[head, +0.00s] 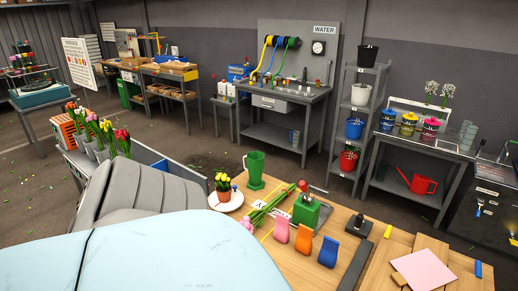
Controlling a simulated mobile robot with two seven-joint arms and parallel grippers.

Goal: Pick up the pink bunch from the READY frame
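A pink bunch (247,226) lies on the wooden worktable. Its pink heads are at the lower left and its green stems (268,208) run up to the right. Yellow lines and white labels show beside the stems, but the lettering is too small to read, so I cannot tell which marks the READY frame. A green block-shaped device (306,210) stands just right of the stems. Neither of my grippers is in view. A large pale blue and grey form, likely my own arm, fills the lower left and may hide part of the table.
On the worktable (345,215) are a green jug (255,169), a potted yellow plant (222,188) on a white plate, pink, orange and blue upright pieces (304,238), and a pink sheet (423,270). Tulips in pots (98,130) stand at left. Shelves and a sink line the back wall.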

